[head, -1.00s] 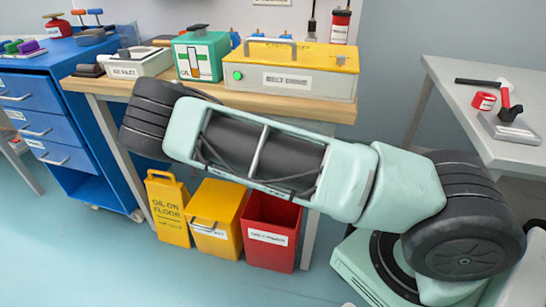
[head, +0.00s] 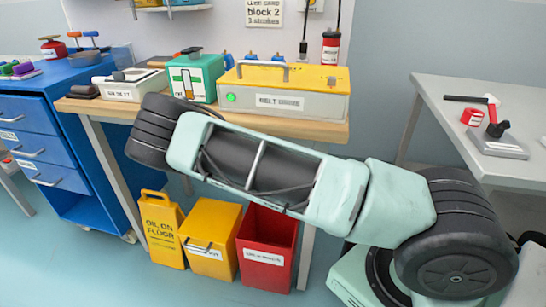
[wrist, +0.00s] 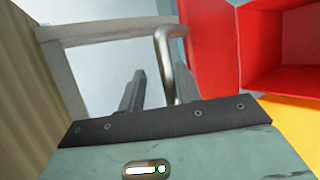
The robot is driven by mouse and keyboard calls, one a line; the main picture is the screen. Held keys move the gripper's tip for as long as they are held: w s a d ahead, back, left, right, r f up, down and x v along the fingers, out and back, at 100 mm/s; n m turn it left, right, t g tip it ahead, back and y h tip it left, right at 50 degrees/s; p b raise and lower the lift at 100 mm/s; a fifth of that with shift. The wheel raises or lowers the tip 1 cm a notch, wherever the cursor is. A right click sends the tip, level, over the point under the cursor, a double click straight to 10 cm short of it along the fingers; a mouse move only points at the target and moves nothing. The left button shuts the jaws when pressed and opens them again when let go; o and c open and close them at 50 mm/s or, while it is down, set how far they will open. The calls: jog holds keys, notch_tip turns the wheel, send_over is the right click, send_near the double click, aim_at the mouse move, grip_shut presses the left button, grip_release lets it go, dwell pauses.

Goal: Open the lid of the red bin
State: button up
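The red bin (head: 265,262) stands under the workbench, right of a yellow bin, and its inside shows. In the wrist view its hollow red inside (wrist: 285,50) is at the upper right. A flat red panel (wrist: 208,50) beside that opening looks like its lid, standing raised. A bent silver handle (wrist: 168,65) is left of the panel. My gripper (wrist: 158,80) has its fingers apart, with the handle between them, close to the right finger and with a gap to the left one. My arm hides the gripper and lid in the head view.
The yellow bin (head: 212,238) and a yellow floor sign (head: 161,230) stand to the left. The workbench (head: 115,108) with boxes on it is above. A blue drawer cabinet (head: 40,140) is at left, a grey table (head: 440,100) at right.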

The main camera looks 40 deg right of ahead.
jog(key=p+v, duration=0.1)
jog(key=v, duration=1.6)
jog(key=shift+a, duration=0.2)
